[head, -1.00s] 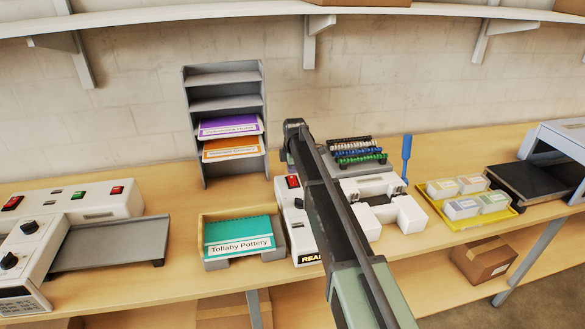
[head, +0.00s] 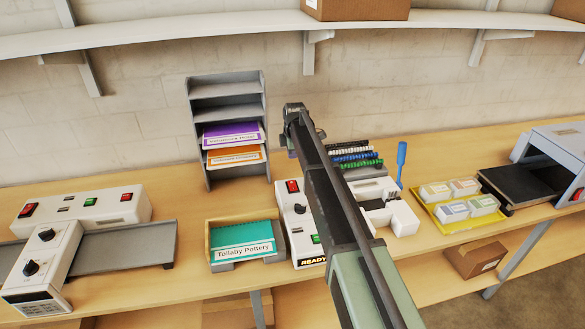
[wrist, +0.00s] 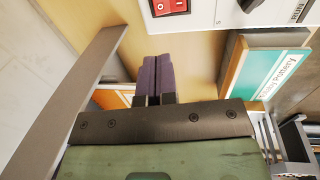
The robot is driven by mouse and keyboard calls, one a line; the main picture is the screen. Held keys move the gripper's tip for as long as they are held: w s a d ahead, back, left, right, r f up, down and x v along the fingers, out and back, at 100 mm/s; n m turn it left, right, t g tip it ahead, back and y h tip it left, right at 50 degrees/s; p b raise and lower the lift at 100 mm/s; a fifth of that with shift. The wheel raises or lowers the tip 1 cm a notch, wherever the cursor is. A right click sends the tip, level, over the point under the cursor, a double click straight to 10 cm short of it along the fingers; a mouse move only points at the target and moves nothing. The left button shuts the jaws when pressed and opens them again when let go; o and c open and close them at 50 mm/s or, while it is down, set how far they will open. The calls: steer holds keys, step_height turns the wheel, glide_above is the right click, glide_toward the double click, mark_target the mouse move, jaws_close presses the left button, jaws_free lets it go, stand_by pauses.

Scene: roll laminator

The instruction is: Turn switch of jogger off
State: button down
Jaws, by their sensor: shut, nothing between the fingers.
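The white control unit (head: 289,216) beside the tray of teal Tollaby Pottery sheets (head: 243,241) appears to be the jogger. Its red rocker switch (head: 292,186) is near the back of its top, above a black knob (head: 299,209). The switch also shows at the top edge of the wrist view (wrist: 169,7); its position cannot be told. My gripper's purple-grey fingers (wrist: 150,62) are shut and empty, apart from the switch. In the head view my gripper (head: 291,154) is behind and above the unit, partly hidden by my arm.
A grey rack (head: 228,115) with purple and orange booklets stands close on the left. A white binding device (head: 390,216) and coil stand (head: 358,157) are to the right. The laminator (head: 85,206), with other red switches, is far left. A shelf (head: 200,24) runs above.

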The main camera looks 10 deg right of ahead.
mark_target(291, 183)
steer(key=shift+s+f, duration=0.1)
steer(key=f+b, duration=0.4)
steer(key=w+f+b, duration=0.1)
steer(key=f+b, duration=0.4)
steer(key=w+f+b, duration=0.1)
steer(key=f+b, duration=0.3)
steer(key=shift+w+f+b, duration=0.1)
steer(key=shift+f+b, duration=0.2)
steer(key=shift+b, duration=0.1)
steer(key=shift+w+f+b, duration=0.15)
steer(key=shift+f+b, duration=0.35)
steer(key=shift+b, duration=0.05)
steer(key=shift+r+p, duration=0.3)
steer(key=shift+r, duration=0.05)
steer(key=shift+s, duration=0.25)
